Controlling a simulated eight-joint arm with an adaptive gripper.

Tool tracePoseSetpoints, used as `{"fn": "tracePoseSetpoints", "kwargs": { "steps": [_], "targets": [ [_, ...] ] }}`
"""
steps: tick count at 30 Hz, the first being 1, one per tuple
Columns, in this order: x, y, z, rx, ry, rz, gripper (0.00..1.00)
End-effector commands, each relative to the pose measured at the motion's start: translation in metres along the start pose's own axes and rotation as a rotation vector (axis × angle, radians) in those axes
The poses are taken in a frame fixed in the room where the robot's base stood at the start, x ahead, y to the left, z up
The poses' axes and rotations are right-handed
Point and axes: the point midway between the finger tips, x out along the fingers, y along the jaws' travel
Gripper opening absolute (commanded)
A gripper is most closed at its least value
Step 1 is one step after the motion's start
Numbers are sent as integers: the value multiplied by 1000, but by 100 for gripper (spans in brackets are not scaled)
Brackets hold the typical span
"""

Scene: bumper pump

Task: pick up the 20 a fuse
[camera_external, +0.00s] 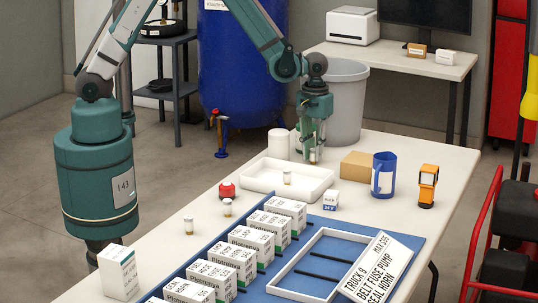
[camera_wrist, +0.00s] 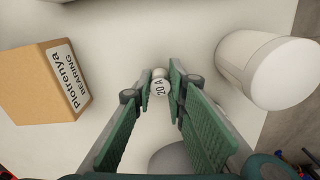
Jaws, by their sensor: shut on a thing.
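The 20 A fuse (camera_wrist: 160,85) is a small pale cylinder with its "20 A" label facing the wrist camera. My gripper (camera_wrist: 160,89) is shut on it, with the green finger pads on either side of it. In the external view my gripper (camera_external: 314,157) points down just beyond the back right of the white tray (camera_external: 315,190). The fuse is small and mostly covered by the fingers there, and I cannot tell whether it touches the table.
A cardboard box (camera_external: 357,166) stands right of my gripper, with a blue mug (camera_external: 384,175) and an orange-black device (camera_external: 427,186) beyond. A white cylinder (camera_external: 278,143) stands at left. White boxes (camera_external: 286,214) line the blue mat in front.

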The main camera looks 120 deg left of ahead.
Motion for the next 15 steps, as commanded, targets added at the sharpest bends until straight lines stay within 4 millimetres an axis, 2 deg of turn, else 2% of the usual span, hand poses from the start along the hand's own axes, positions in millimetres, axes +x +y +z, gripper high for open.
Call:
{"fn": "tracePoseSetpoints", "kwargs": {
  "steps": [8, 15],
  "targets": [
    [-21, 0, 0, 0, 0, 0, 6],
    [-55, 0, 0, 0, 0, 0, 6]
  ]
}}
